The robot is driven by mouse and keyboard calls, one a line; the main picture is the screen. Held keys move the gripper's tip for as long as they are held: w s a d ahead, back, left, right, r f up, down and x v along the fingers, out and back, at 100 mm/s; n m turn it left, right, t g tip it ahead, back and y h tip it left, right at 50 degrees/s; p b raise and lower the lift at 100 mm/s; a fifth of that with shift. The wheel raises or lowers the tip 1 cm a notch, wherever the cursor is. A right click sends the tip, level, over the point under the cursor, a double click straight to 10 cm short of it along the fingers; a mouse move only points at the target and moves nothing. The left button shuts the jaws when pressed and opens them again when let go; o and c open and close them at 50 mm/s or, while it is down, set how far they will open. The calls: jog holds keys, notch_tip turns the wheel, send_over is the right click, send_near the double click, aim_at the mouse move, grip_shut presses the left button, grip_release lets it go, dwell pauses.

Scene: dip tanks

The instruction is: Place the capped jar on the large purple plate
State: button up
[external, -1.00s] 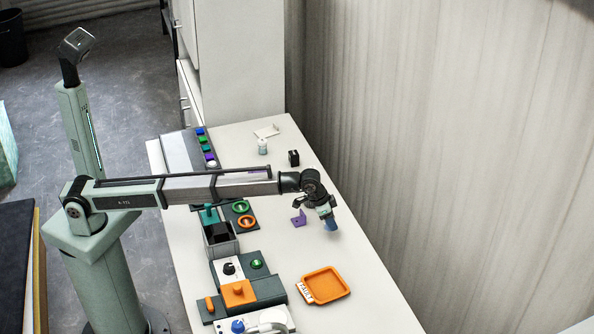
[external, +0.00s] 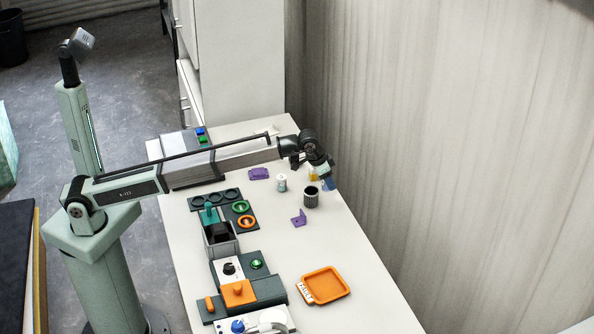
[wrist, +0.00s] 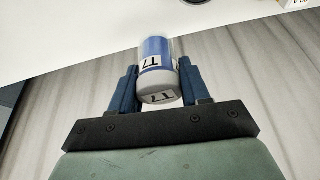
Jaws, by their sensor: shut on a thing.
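My gripper (external: 329,184) is above the far right part of the table in the external view. In the wrist view its two blue fingers are shut on a capped jar (wrist: 156,55). The jar has a blue body, a grey-white cap and T7 labels. In the external view the held jar is too small to tell from the blue fingers. I cannot make out a large purple plate in either view. Two small purple pieces, one flat (external: 259,173) and one angled (external: 299,218), lie on the table, apart from my gripper.
A dark grey cup (external: 311,198) and a small white jar (external: 282,183) stand just left of my gripper. An orange tray (external: 325,284) lies at the front right. Dark fixtures line the table's left side. The right edge strip is clear.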

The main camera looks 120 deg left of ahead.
jog(key=s+a+r+n, duration=0.2)
jog(key=s+a, duration=0.6)
jog(key=s, duration=0.1)
jog(key=n, duration=0.1)
send_over(264, 169)
jog(key=s+d, duration=0.1)
jog(key=d, duration=0.1)
jog(key=shift+g+y, duration=0.4)
jog(key=shift+y, duration=0.1)
jog(key=shift+a+f, duration=0.15)
jog(key=shift+f, duration=2.5)
jog(key=shift+a+f, duration=0.1)
jog(key=shift+f, duration=2.55)
jog(key=shift+f, duration=0.15)
jog(key=o, duration=1.1)
